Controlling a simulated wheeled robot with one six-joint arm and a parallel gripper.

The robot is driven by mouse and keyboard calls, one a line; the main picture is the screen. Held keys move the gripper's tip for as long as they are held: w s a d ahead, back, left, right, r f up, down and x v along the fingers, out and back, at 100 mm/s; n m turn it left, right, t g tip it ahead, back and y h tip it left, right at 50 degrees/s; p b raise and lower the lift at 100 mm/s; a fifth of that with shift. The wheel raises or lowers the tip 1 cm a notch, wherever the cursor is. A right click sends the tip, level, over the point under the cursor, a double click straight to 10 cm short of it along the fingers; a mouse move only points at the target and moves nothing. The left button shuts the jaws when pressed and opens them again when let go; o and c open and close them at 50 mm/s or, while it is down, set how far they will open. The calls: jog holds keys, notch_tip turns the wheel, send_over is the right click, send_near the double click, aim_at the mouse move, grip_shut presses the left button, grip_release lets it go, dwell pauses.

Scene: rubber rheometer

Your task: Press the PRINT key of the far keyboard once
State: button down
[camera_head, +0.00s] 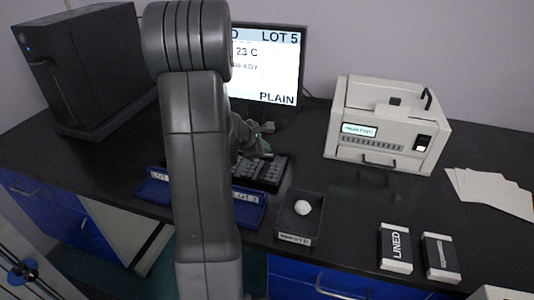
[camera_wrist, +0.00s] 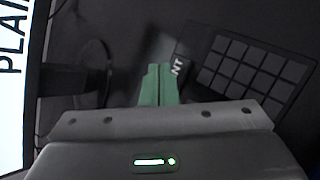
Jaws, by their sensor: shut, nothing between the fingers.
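A black keyboard (camera_head: 270,172) lies on the dark bench in front of the monitor, partly hidden behind my arm in the head view. In the wrist view its block of dark keys (camera_wrist: 258,62) is at the upper right. At its near-left edge is a key with white letters ending "NT" (camera_wrist: 179,66), partly covered by my fingers. My gripper (camera_wrist: 161,72) is shut and empty, its green fingertips overlapping the left side of that key in the picture. Whether they touch it I cannot tell. In the head view my gripper (camera_head: 266,152) is over the keyboard's back part.
The monitor (camera_head: 270,70) stands behind the keyboard, its edge close at left in the wrist view. Blue trays (camera_head: 250,205) and a black tray (camera_head: 318,205) holding a white lump lie in front. A white machine (camera_head: 385,125) stands right, two small boxes (camera_head: 396,248) nearer.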

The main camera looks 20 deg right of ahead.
jog(key=shift+r, duration=0.15)
notch_tip(320, 180, up, 5)
jog(key=p, duration=0.4)
dwell(0.9)
notch_tip(320, 180, down, 2)
jog(key=shift+b, duration=0.9)
jog(key=shift+r+p, duration=0.25)
jog(key=shift+p, duration=0.45)
jog(key=shift+f+p, duration=0.15)
jog(key=shift+p, duration=0.7)
notch_tip(320, 180, up, 6)
jog(key=p, duration=0.3)
jog(key=shift+f+p, duration=0.2)
jog(key=shift+p, duration=0.2)
